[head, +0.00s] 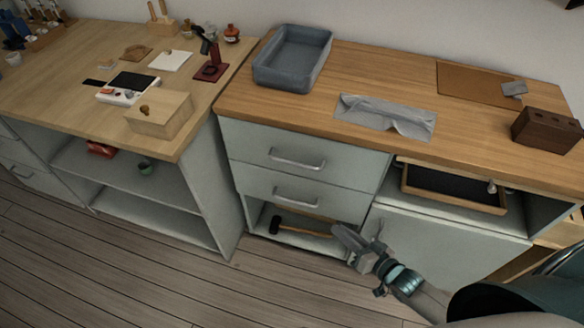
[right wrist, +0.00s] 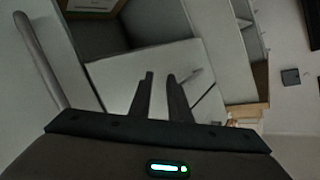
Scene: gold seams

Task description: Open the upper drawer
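The upper drawer (head: 262,148) is the top pale grey-green front under the wooden counter. It looks shut, flush with the lower drawer (head: 262,188) below it. Its metal bar handle (head: 297,163) is free, with nothing touching it. My right gripper (head: 345,236) is low in front of the cabinet, below and right of both drawer handles and apart from them. In the right wrist view its two fingers (right wrist: 160,76) stand apart with nothing visible between them. My left gripper is not in view.
An open shelf with a hammer (head: 283,227) lies under the drawers. A cabinet door (head: 440,245) and an open compartment with a wooden tray (head: 455,205) are to the right. A grey bin (head: 268,75) and a grey cloth (head: 385,115) lie on the counter. Floor in front is clear.

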